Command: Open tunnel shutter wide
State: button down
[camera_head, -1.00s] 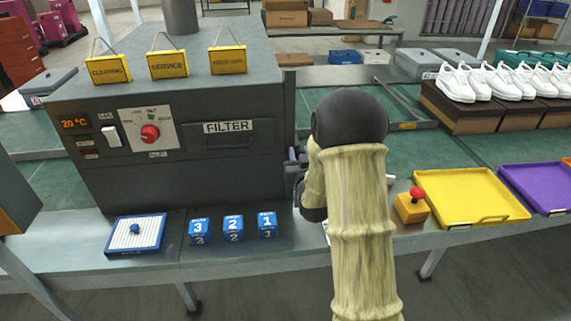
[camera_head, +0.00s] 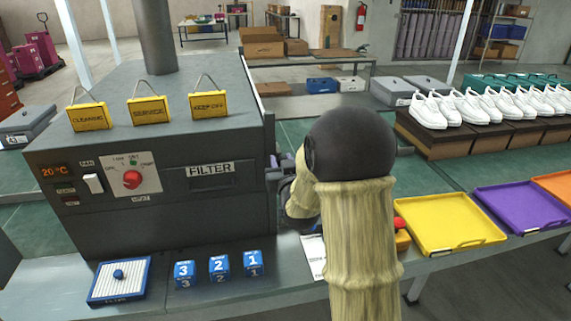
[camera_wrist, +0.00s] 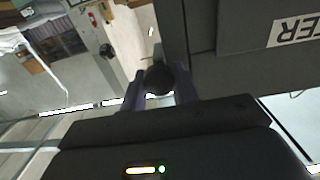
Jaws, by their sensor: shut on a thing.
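The tunnel (camera_head: 120,215) is a dark grey box at the left of the head view, with a dial, a switch and a FILTER panel on its front. Its shutter (camera_head: 267,128) appears as a thin dark edge at the tunnel's right end, seen nearly edge-on. My gripper (camera_head: 277,174) is beside that end at about FILTER-label height, partly hidden by my arm. In the wrist view my gripper (camera_wrist: 158,88) has its two fingers either side of a dark round knob (camera_wrist: 158,77), shut on it. The shutter's face and opening are hidden.
A yellow tray (camera_head: 450,224), a purple tray (camera_head: 520,208) and a red button box (camera_head: 402,235) are to the right. White shoes (camera_head: 480,108) stand on boxes behind.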

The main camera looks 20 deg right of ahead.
jog(key=shift+r, duration=0.1)
jog(key=c, duration=1.1)
grip_release()
jog(key=shift+w, duration=0.1)
jog(key=shift+o, duration=0.2)
jog(key=shift+s, duration=0.2)
jog(key=s+a+b, duration=0.1)
jog(key=s+b, duration=1.1)
jog(key=s, duration=0.5)
jog(key=shift+a, duration=0.2)
